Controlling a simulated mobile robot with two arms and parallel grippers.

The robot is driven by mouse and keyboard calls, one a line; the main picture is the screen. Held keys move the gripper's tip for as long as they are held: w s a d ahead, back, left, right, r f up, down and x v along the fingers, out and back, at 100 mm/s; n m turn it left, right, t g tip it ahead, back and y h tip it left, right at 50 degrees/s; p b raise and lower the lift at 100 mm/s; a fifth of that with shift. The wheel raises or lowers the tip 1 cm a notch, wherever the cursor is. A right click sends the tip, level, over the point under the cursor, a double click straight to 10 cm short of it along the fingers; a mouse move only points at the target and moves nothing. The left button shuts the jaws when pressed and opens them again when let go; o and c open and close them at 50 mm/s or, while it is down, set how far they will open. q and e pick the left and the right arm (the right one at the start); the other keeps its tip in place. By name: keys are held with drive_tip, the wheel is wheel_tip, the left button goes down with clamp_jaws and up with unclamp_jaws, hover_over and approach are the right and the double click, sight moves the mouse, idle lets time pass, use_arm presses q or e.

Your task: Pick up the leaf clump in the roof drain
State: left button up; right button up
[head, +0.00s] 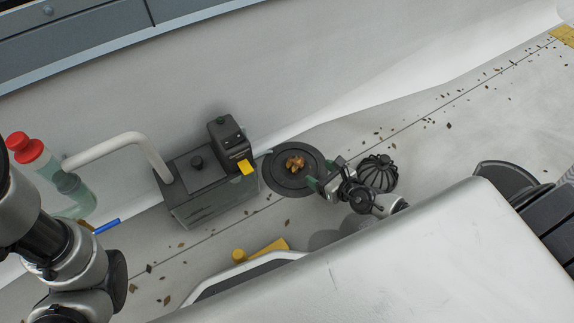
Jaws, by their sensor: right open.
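The leaf clump (294,163) is a small orange-brown bunch. It lies in the middle of the dark round roof drain (283,187). My right gripper (324,174) is just to the right of the clump, over the drain's right edge. Its green-tipped fingers are apart, with nothing seen between them. The gripper looks apart from the clump, though its height above the drain is hard to tell. My left arm shows at the lower left, but its fingers are not in view.
A black domed strainer (378,173) sits right of the gripper. A dark box unit (207,207) with a pale pipe (115,143) stands left of the drain. A red-capped bottle (65,182) is far left. A yellow tool (268,248) lies below. Loose leaves dot the pale roof.

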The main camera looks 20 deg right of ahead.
sight(298, 163)
drive_tip(key=x, duration=0.3)
drive_tip(key=shift+w+a+f+b, duration=0.1)
drive_tip(key=shift+w+b, duration=0.15)
drive_tip(key=shift+b, duration=0.15)
drive_tip(key=x, duration=0.1)
drive_tip(key=b+x, duration=0.2)
drive_tip(key=x, duration=0.1)
drive_tip(key=shift+a+f, duration=0.25)
drive_tip(key=shift+a, duration=0.05)
drive_tip(key=shift+w+a+f, duration=0.15)
drive_tip(key=shift+w+a, duration=0.05)
drive_tip(key=shift+w, duration=0.25)
drive_tip(key=c, duration=1)
